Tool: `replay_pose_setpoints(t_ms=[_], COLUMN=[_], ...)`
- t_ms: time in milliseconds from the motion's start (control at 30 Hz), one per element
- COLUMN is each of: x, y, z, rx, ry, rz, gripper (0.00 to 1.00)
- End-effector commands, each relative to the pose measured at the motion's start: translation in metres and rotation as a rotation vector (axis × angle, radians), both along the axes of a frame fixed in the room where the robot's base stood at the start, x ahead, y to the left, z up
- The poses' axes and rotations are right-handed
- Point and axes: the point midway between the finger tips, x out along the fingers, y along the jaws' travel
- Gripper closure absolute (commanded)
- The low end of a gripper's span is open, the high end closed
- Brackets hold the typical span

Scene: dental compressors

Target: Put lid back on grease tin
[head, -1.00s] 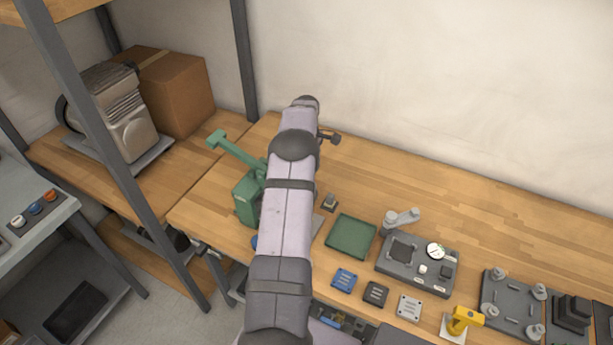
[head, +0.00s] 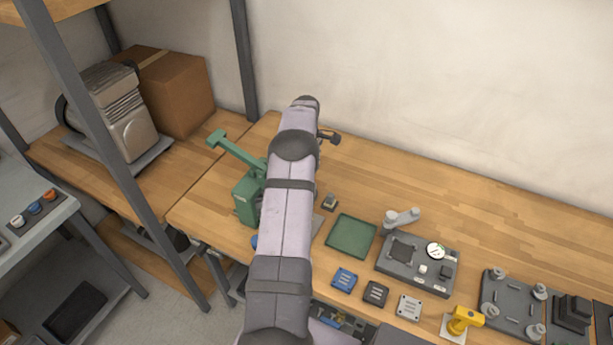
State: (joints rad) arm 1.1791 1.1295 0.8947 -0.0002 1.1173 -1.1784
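I cannot make out the grease tin or its lid in the head view; my own arm covers the middle of the bench. A small blue thing (head: 254,242) shows only in part at the left edge of my arm, and I cannot tell what it is. A small dark part (head: 330,137) sticks out to the right near my arm's far end. It may belong to my wrist or gripper. My gripper's fingers, and anything between them, cannot be made out.
A green press-like tool (head: 246,200) stands just left of my arm. To the right are a green tray (head: 351,236), a grey gauge fixture (head: 407,274), several small square blocks and a yellow part (head: 463,319). The bench's back right (head: 440,190) is clear.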

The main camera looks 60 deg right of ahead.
Motion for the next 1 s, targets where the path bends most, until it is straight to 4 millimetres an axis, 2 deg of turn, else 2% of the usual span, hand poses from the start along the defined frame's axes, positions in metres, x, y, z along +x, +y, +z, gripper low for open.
replay_pose_setpoints(t_ms=[867, 900, 967, 1000], x=[0.0001, 0.0001, 0.0001, 0.0001], y=[-0.0001, -0.0001, -0.0001, -0.0001], z=[-0.0013, -0.0013, -0.0013, -0.0013], rx=[0.0, 0.0, 0.0, 0.0], ry=[0.0, 0.0, 0.0, 0.0], rz=[0.0, 0.0, 0.0, 0.0], gripper=[1.0, 0.79, 0.65, 0.62])
